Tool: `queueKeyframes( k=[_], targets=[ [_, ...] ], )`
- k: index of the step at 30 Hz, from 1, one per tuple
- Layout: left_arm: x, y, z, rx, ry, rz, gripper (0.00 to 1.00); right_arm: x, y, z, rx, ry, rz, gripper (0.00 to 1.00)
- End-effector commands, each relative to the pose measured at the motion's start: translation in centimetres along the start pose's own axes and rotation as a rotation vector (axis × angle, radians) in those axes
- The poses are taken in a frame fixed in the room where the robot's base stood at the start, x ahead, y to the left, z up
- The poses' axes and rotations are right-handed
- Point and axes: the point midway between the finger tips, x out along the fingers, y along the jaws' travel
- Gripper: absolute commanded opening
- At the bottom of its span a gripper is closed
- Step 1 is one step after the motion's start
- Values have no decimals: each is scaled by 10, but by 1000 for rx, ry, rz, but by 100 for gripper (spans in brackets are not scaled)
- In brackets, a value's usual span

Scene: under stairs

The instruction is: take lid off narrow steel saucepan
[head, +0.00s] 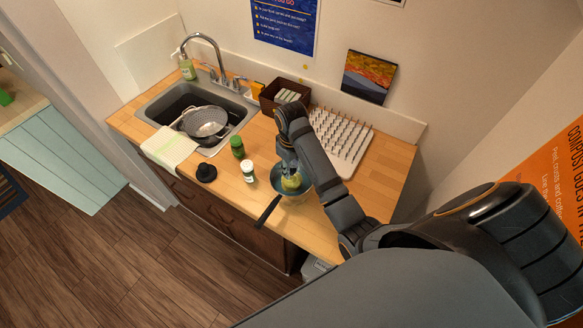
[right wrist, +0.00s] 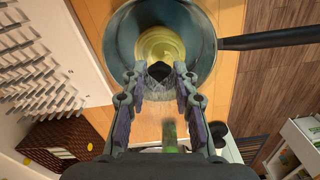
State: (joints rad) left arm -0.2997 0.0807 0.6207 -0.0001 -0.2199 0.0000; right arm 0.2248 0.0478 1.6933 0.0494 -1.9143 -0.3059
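The steel saucepan (head: 278,190) stands on the wooden counter with its dark handle pointing toward the front edge. In the right wrist view the saucepan (right wrist: 120,60) has a blue-grey wall, its black handle (right wrist: 270,41) at right, and a yellow round shape inside. A dark knob (right wrist: 158,73) shows over the yellow, seemingly on a see-through lid; the lid's edge is hard to tell. My right gripper (right wrist: 155,76) is open above the pan, its fingers on either side of the knob with gaps. In the head view my right gripper (head: 289,168) hides part of the pan. My left gripper is not in view.
A green jar (head: 237,147), a white jar with a green label (head: 248,171) and a black knobbed object (head: 205,172) stand left of the pan. A pegged drying rack (head: 353,150) and brown basket (head: 283,95) are behind. The sink (head: 175,100) holds a colander (head: 205,122).

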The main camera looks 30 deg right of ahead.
Motion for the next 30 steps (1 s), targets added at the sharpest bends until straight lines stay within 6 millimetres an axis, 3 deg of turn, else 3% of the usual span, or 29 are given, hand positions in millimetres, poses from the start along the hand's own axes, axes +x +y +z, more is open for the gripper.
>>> queueKeyframes(
  k=[1,6,17,30],
  targets=[
    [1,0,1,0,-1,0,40,3,-1,2,0,-7,-3,21],
    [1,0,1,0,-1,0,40,4,-1,2,0,-9,-4,0],
    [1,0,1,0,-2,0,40,4,-1,3,0,-11,-4,0],
    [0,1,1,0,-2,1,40,-16,0,1,0,-5,-2,0]
  ],
)
